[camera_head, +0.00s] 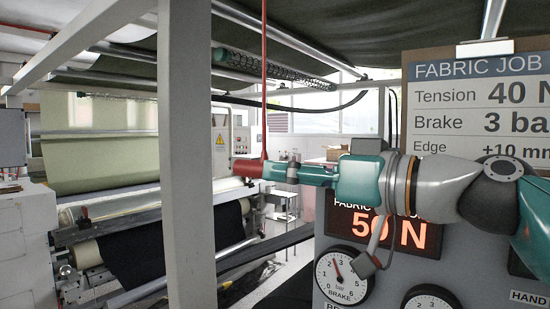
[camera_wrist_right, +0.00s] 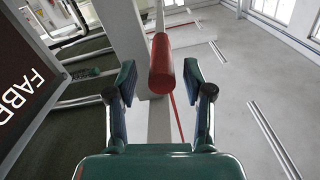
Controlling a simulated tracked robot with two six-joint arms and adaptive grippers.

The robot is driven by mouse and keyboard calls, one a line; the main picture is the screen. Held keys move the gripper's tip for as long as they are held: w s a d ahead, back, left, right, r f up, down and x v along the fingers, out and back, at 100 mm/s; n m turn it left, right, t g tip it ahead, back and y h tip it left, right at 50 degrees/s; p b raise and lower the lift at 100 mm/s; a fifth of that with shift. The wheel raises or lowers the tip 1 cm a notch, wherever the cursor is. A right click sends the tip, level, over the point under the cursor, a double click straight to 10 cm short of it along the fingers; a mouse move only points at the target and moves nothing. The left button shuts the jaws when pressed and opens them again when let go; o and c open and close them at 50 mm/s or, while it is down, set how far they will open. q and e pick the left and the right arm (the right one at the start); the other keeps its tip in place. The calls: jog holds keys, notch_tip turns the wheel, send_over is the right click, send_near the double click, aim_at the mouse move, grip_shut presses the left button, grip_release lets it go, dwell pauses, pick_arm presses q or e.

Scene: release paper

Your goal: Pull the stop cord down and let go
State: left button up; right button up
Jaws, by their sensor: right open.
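The red stop cord (camera_head: 264,85) hangs down from the top of the head view to a red cylindrical handle (camera_head: 247,169). My right gripper (camera_head: 282,172) reaches in from the right at the handle's height, close to its right end. In the right wrist view the red handle (camera_wrist_right: 161,65) shows between the two spread fingertips of the right gripper (camera_wrist_right: 160,80), with a gap on each side. The cord (camera_wrist_right: 176,115) shows there as a thin red line below the handle. The right gripper is open and holds nothing. My left gripper is not in view.
A grey post (camera_head: 187,160) stands just left of the handle. A control panel (camera_head: 345,210) with a red "50 N" display and gauges stands below my right arm. A job board (camera_head: 470,110) is at the right. Fabric rollers (camera_head: 90,255) fill the left.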

jog(key=shift+p+x, duration=0.35)
jog(key=shift+x, duration=1.15)
jog(key=shift+s, duration=0.1)
jog(key=shift+c, duration=0.2)
grip_shut()
